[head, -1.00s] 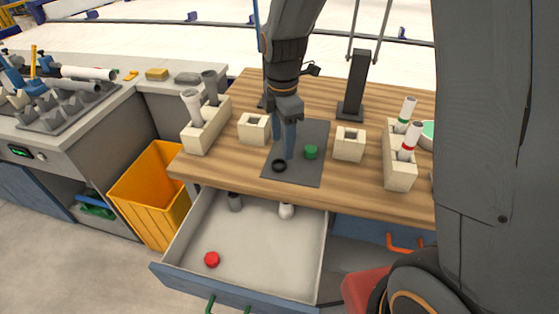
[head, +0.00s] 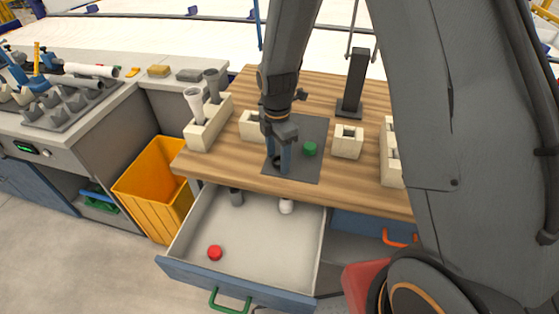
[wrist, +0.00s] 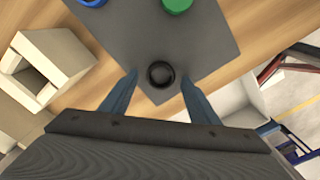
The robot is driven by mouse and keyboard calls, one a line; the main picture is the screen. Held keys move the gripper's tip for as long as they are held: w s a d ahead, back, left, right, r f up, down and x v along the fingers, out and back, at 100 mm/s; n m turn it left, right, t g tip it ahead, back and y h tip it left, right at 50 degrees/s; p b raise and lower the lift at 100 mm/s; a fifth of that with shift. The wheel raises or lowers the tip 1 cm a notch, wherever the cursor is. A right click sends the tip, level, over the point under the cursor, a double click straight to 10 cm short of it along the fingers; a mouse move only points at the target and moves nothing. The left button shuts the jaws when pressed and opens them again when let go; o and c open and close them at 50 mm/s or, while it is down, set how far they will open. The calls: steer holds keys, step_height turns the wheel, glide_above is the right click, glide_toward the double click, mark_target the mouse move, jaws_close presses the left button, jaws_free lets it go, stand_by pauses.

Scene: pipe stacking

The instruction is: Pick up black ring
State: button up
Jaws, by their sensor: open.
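The black ring (wrist: 160,75) lies flat on the dark grey mat (wrist: 205,35), near the mat's corner. In the head view the ring (head: 278,161) is partly hidden by my fingers. My gripper (wrist: 157,88) is open. Its two blue fingers are spread left and right of the ring in the wrist view, with clear gaps on both sides. In the head view my gripper (head: 279,168) points down at the mat's front part. Nothing is held between the fingers.
A green cap (head: 310,149) lies on the mat near the ring. A blue piece (wrist: 92,2) shows at the wrist view's top. Beige blocks (head: 347,142) flank the mat. The open drawer (head: 247,239) below holds a red cap (head: 215,253) and pipe pieces.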

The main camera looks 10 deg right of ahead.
steer(key=shift+c, duration=0.3)
steer(key=c, duration=1)
steer(key=shift+c, duration=0.2)
